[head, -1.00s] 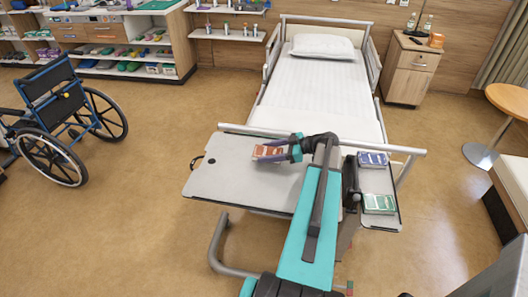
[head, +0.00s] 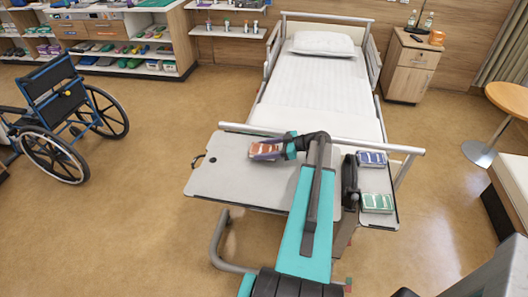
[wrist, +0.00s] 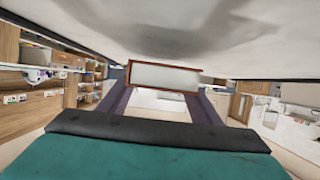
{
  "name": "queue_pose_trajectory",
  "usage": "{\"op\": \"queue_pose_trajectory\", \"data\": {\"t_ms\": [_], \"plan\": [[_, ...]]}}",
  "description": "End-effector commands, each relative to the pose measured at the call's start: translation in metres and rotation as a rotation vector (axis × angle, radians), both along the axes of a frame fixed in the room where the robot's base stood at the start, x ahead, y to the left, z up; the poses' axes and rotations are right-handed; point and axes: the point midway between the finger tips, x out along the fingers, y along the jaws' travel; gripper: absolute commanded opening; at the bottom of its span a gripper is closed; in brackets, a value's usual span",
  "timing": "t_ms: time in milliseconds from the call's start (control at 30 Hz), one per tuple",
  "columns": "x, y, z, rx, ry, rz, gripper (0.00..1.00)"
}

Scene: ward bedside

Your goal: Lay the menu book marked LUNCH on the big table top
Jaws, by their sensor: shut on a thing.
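My gripper (head: 268,151) is shut on a red-brown menu book (head: 264,148) with a pale label; its lettering is too small to read. The book is over the left part of the big grey table top (head: 225,178), and I cannot tell whether it touches it. In the wrist view the book (wrist: 165,76) shows end-on between my fingers, close to a wide pale surface. A blue menu book (head: 371,158) and a green menu book (head: 377,203) lie on the small side top (head: 376,182) at the right; their words are not legible.
The bed (head: 318,95) stands behind the table, with a rail (head: 240,128) along its foot. A dark upright part (head: 349,180) stands between the two tops. The big top's left and front are bare. A wheelchair (head: 62,120) is at the left and a bedside cabinet (head: 410,72) at the back right.

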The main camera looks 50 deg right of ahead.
Motion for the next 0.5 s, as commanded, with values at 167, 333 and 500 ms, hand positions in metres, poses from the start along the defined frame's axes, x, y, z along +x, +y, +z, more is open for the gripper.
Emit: {"op": "queue_pose_trajectory", "data": {"t_ms": [167,333,500], "plan": [[0.0,-0.001,-0.013,0.001,-0.001,-0.001,0.3],[0.0,-0.001,-0.019,0.0,0.0,-0.001,0.3],[0.0,-0.001,-0.02,-0.001,0.0,-0.002,0.3]]}}
